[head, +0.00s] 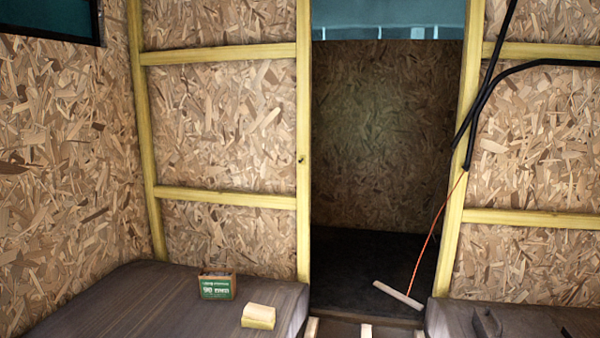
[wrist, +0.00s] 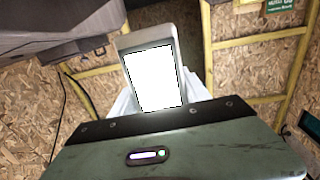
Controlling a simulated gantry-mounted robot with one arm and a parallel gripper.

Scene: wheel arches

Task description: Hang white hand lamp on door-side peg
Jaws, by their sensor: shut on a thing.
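The white hand lamp (wrist: 155,75) is in my gripper (wrist: 158,104) in the wrist view, with its bright rectangular panel facing the camera. My gripper is shut on it; the fingertips are largely hidden by the lamp and the green-grey housing in front. Neither lamp nor gripper shows in the head view. The doorway has a yellow post on its left (head: 304,230) and one on its right (head: 452,240). A small dark spot (head: 301,160) is on the left post, and I cannot tell whether it is a peg or a knot. No peg is clearly visible.
A green-labelled box (head: 217,288) and a pale block (head: 259,316) stand on the left wheel arch (head: 130,300). A wooden bar (head: 398,295) on an orange cord hangs at the doorway's lower right. Black tubes (head: 480,95) cross the right post. The doorway's middle is open.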

